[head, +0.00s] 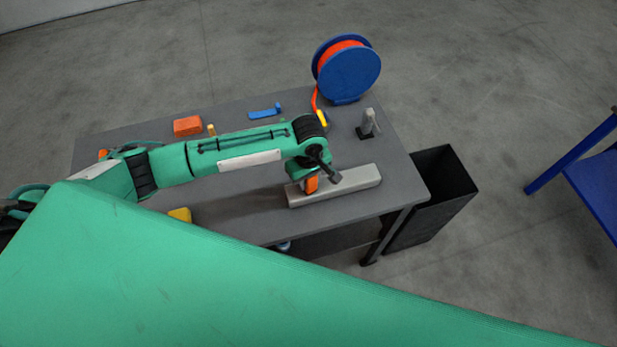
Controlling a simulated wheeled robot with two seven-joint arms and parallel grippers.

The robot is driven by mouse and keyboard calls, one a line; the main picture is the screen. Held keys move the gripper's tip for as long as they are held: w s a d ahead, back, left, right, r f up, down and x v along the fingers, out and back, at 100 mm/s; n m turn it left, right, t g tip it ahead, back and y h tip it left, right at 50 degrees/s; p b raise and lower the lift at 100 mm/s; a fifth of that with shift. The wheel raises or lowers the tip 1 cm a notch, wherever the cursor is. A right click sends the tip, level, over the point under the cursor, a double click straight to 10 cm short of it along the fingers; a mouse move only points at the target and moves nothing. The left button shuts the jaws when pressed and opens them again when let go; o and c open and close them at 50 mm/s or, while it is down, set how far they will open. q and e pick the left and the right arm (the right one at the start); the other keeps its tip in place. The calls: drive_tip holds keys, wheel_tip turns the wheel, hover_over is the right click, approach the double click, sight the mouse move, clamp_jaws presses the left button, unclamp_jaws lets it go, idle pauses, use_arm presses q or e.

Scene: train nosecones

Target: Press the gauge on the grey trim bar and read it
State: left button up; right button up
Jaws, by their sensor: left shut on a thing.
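The grey trim bar (352,181) lies on the dark table near its right front edge. My left gripper (317,174) points down over the bar's left part. It is shut on a small orange object (311,185), which looks like the gauge. The orange object's lower end meets or nearly meets the bar; I cannot tell whether it presses on it. Its face and any reading are too small or hidden to make out. My right gripper is not in view.
The table (240,228) also bears an orange block (187,126), a blue piece (265,112), a yellow piece (180,214) and a small grey device on a black base (368,122). A blue reel (350,75) with orange hose stands behind. A black bin (432,205) stands right of the table.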

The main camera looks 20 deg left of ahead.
use_arm(q)
drive_tip(key=shift+f, duration=0.1)
idle(1.1)
drive_tip(key=shift+p, duration=0.35)
wheel_tip(320, 180, up, 3)
drive_tip(key=p, duration=0.3)
drive_tip(key=shift+r, duration=2.1)
